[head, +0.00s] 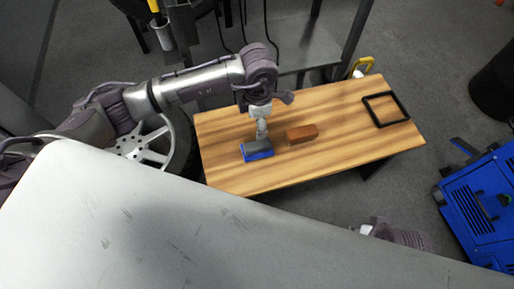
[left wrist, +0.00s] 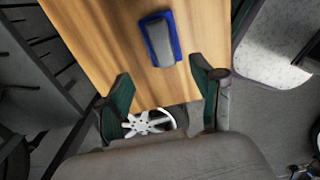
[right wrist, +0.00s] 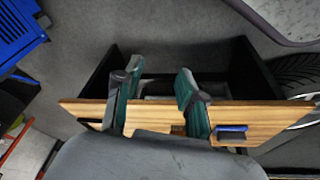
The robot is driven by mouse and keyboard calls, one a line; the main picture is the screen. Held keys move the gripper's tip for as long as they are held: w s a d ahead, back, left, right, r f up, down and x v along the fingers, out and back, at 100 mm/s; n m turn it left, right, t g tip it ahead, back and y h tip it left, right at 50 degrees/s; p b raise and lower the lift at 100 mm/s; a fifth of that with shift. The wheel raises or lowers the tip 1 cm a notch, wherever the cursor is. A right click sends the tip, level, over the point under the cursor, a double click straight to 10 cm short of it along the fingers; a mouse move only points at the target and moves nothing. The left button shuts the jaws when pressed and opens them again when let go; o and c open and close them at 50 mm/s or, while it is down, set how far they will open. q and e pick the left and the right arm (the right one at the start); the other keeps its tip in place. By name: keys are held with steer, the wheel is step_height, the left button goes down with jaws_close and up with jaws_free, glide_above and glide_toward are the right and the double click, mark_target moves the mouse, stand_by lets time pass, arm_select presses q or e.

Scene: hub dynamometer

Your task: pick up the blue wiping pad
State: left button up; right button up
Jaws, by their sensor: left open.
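The blue wiping pad (head: 258,155), a blue base with a grey block on top, lies on the wooden table near its front left edge. It also shows in the left wrist view (left wrist: 177,40), beyond the fingertips, and small in the right wrist view (right wrist: 231,128). My left gripper (head: 262,132) hangs over the table close to the pad in the head view. In the left wrist view its fingers (left wrist: 160,78) are spread and nothing is between them. My right gripper (right wrist: 155,80) has its fingers apart and empty, away from the pad. In the head view the right arm shows beyond the pale panel.
On the wooden table (head: 340,143) a brown block (head: 302,134) lies just right of the pad. A black square frame (head: 386,108) lies at the right end. A wheel (head: 155,145) stands left of the table. A blue machine (head: 482,205) stands at the right.

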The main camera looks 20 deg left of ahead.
arm_select(q)
steer(key=b, duration=0.1)
glide_above(257, 144)
step_height(257, 144, down, 6)
steer(key=shift+f, duration=0.25)
steer(key=shift+f+b, duration=0.85)
steer(key=shift+f, duration=2.1)
steer(key=c, duration=1.3)
arm_select(e)
steer(key=shift+s+d+r, duration=0.1)
steer(key=shift+s+r, duration=0.4)
steer(key=shift+r, duration=0.15)
arm_select(q)
steer(key=shift+o, duration=0.2)
steer(key=shift+r, duration=0.1)
step_height(257, 144, up, 5)
steer(key=shift+f+p, duration=0.15)
steer(key=shift+p, duration=0.6)
steer(key=w+d+r, duration=0.6)
steer(key=w+d, duration=0.1)
steer(key=w, duration=0.1)
steer(key=shift+w+d, duration=0.3)
steer(key=shift+d, duration=0.1)
arm_select(e)
steer(key=shift+r, duration=0.65)
arm_select(q)
steer(key=shift+r, duration=0.1)
